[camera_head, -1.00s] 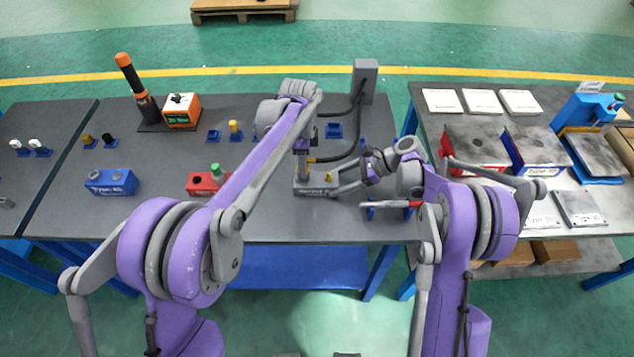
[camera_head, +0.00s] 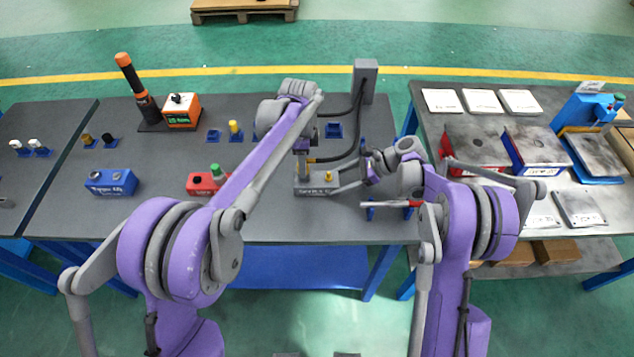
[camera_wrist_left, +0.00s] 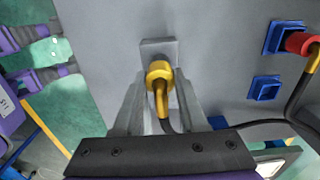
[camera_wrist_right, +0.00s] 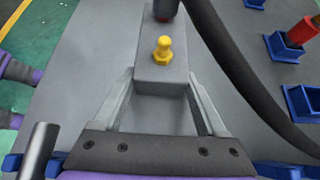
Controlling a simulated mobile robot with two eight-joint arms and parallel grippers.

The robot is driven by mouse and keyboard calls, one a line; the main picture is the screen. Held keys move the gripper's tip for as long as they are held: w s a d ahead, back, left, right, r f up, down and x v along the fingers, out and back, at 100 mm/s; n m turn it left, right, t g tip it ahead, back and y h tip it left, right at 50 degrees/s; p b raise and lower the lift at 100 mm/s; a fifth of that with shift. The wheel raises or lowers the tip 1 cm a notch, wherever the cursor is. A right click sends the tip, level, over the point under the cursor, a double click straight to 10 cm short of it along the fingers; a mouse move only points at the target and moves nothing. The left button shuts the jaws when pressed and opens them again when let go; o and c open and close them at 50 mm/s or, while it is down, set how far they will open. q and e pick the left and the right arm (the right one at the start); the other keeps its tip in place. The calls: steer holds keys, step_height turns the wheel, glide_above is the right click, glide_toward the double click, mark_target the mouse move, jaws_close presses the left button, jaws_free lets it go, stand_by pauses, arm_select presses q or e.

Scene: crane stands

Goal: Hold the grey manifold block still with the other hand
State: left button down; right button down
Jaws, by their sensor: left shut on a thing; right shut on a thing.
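The grey manifold block (camera_head: 315,191) lies on the dark table in the head view, with a yellow fitting (camera_wrist_right: 162,50) standing on its top. My right gripper (camera_head: 341,186) reaches it from the right and is shut on its near end in the right wrist view (camera_wrist_right: 162,82). My left gripper (camera_wrist_left: 158,88) is shut on a yellow hose end (camera_wrist_left: 158,72) with a dark hose, over the block's other end. Whether the hose end is seated in the block is hidden by the arm and fingers.
The hose runs to a grey post (camera_head: 365,82) at the back. A red-handled tool (camera_head: 400,204) rests on blue holders right of the block. A red block (camera_head: 205,184) and a blue block (camera_head: 110,183) stand to the left. Blue holders (camera_head: 334,131) sit behind.

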arm_select(q)
steer(key=shift+r, duration=0.1)
stand_by(0.6)
steer(key=shift+r, duration=2.35)
arm_select(e)
jaws_free()
steer(key=shift+d, duration=0.1)
